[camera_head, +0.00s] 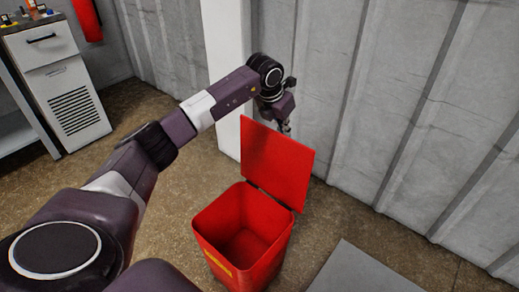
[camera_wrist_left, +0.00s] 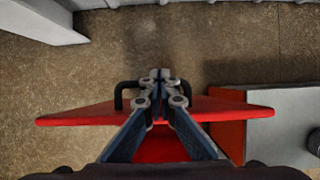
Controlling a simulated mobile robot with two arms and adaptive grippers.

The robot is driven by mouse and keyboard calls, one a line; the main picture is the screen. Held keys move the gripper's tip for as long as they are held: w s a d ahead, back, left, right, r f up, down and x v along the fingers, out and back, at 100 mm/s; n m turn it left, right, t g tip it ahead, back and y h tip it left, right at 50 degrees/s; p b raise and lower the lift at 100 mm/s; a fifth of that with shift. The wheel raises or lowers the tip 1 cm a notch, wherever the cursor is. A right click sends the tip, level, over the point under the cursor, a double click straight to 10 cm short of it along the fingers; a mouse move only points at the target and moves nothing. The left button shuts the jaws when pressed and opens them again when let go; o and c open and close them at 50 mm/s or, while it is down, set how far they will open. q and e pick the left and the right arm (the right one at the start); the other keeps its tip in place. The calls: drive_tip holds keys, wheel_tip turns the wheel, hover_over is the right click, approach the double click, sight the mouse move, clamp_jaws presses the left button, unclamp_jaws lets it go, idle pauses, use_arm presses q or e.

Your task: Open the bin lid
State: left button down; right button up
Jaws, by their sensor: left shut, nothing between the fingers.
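The red bin (camera_head: 243,237) stands on the floor, open at the top, and its inside looks empty. Its red lid (camera_head: 277,162) stands upright at the bin's back edge. My left gripper (camera_head: 285,127) is just above and behind the lid's top edge, shut with nothing in it. In the left wrist view, the shut fingers (camera_wrist_left: 160,76) are over the lid (camera_wrist_left: 225,109), by a black handle (camera_wrist_left: 124,94) on it. I cannot tell whether they touch it. My right gripper is not in view.
A corrugated grey wall (camera_head: 410,110) and a white post (camera_head: 225,60) are close behind the bin. A grey flat panel (camera_head: 365,270) lies to the bin's right. A white cabinet (camera_head: 65,85) stands at the far left. Bare floor lies between cabinet and bin.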

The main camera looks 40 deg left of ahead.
use_arm(q)
drive_tip(key=v, duration=1.2)
drive_tip(key=shift+f, duration=0.1)
